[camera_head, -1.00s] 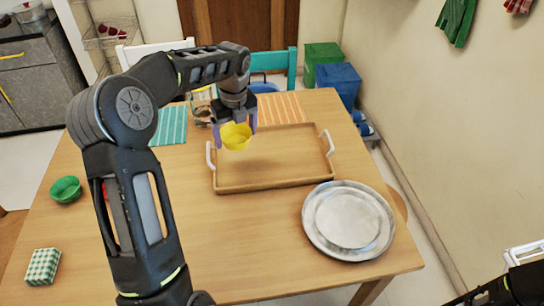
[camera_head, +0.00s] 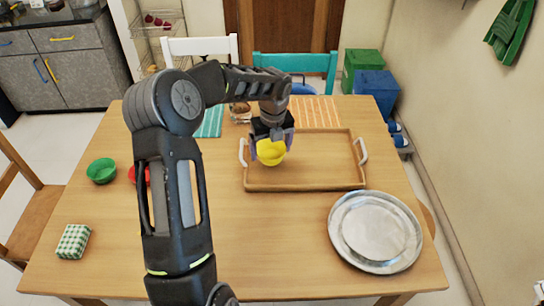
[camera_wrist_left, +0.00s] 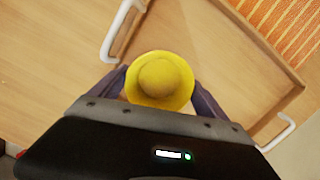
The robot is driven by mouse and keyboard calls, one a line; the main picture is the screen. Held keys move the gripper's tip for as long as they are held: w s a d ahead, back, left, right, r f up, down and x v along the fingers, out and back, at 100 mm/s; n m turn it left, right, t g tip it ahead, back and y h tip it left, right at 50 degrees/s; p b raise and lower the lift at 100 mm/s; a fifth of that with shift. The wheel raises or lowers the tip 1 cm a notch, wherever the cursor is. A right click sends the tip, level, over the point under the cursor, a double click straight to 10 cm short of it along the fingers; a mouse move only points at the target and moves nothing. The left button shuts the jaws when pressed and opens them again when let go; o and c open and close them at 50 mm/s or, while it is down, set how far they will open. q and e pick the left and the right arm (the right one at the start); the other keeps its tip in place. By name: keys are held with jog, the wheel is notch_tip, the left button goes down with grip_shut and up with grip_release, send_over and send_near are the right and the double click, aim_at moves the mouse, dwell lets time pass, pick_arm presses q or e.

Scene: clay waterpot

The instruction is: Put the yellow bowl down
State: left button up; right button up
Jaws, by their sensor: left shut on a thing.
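My left gripper (camera_head: 272,146) is shut on the yellow bowl (camera_head: 271,155), with one finger on each side of it. The bowl is over the left part of the wooden tray (camera_head: 310,186), inside its rim as seen from the head. The left wrist view shows the bowl (camera_wrist_left: 160,82) between the fingers, with the tray (camera_wrist_left: 225,45) floor behind it. I cannot tell whether the bowl touches the tray floor. The rest of the tray floor looks empty. My right gripper is not in view.
A round metal platter (camera_head: 375,232) lies to the right of the tray. A green bowl (camera_head: 101,171), a red bowl (camera_head: 139,176) partly behind my arm, and a green checked packet (camera_head: 73,241) are on the left. The table front is clear.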

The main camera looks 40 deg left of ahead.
aim_at(271, 157)
pick_arm(q)
jog(key=shift+f, duration=1.85)
jog(key=o, duration=1.2)
jog(key=shift+f, duration=0.15)
notch_tip(271, 157, up, 12)
jog(key=d, duration=0.1)
jog(key=shift+s+d, duration=0.15)
jog(key=shift+s, duration=0.25)
